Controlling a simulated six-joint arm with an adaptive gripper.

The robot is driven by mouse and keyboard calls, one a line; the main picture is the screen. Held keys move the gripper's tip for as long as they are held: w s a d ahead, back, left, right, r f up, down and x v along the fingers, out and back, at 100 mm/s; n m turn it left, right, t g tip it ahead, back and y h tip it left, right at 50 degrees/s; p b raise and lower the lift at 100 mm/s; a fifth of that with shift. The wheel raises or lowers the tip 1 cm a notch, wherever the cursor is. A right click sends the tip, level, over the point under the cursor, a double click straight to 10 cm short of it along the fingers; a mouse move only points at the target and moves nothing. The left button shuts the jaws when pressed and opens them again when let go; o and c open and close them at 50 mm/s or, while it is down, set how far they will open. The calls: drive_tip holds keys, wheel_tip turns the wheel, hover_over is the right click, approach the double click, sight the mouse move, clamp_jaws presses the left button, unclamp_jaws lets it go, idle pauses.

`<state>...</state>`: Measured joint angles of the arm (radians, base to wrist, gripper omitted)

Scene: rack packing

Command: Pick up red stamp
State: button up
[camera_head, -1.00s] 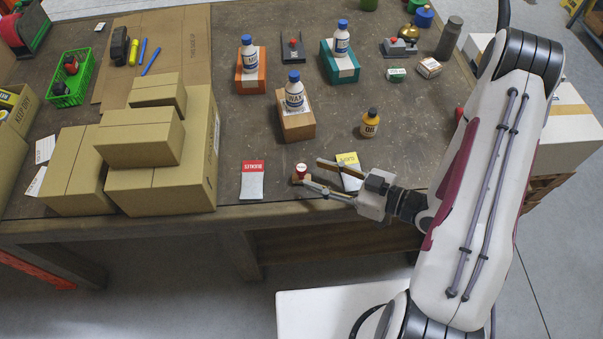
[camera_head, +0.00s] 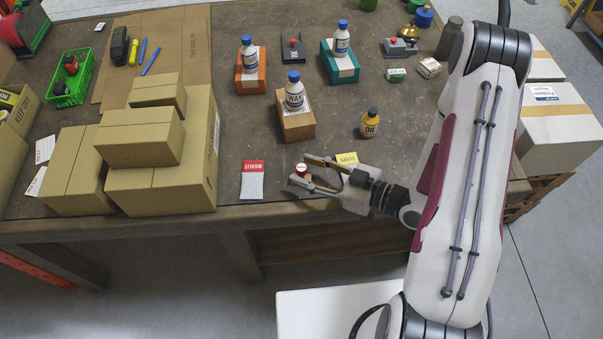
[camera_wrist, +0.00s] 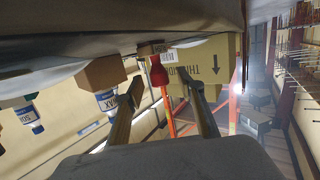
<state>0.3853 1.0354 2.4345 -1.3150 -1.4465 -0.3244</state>
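The red stamp (camera_head: 302,168) stands near the front edge of the table, its red top up and a pale label on it. In the wrist view its red handle (camera_wrist: 159,74) and wooden base (camera_wrist: 150,49) appear upside down, ahead between the fingers. My gripper (camera_head: 303,171) is open, low over the table, with its fingertips at either side of the stamp. In the wrist view both fingers of my gripper (camera_wrist: 166,80) are spread, with a gap beside the handle. I cannot tell whether either finger touches it.
A red-and-white card (camera_head: 252,181) lies left of the stamp, and a yellow-topped card (camera_head: 346,158) lies right, partly behind my gripper. A wax bottle (camera_head: 294,95) on a brown box (camera_head: 297,125) stands behind. Stacked cartons (camera_head: 160,185) stand at the left.

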drive_tip(key=shift+x, duration=0.95)
clamp_jaws()
